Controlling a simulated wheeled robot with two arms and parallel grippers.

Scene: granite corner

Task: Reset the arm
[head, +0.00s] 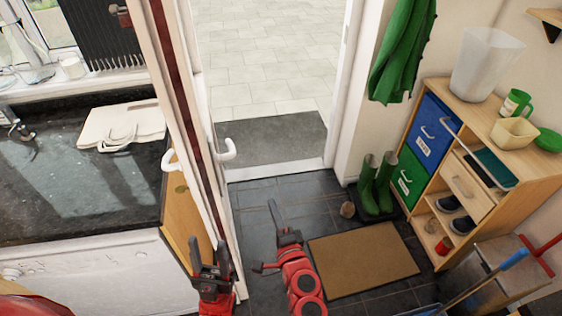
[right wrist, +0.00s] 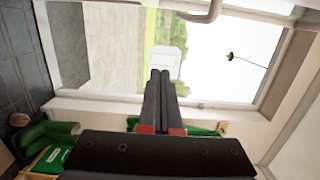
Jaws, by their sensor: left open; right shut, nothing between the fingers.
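My left gripper (head: 208,248) is low in the head view, beside the edge of the open door (head: 190,130). Its two dark fingers point up and stand apart, with nothing between them. My right gripper (head: 272,208) is to its right, in front of the doorway and above the dark tiled floor. In the right wrist view the right fingers (right wrist: 160,74) lie together, shut and empty, pointing toward the bright doorway. The red links of my right arm show below it in the head view.
A brown mat (head: 363,260) lies right of my right arm. Green boots (head: 376,184) stand by the door frame. A wooden cabinet (head: 540,190) with blue and green drawers fills the right. A dark counter (head: 60,190) is at left. A grey doormat (head: 272,138) lies outside.

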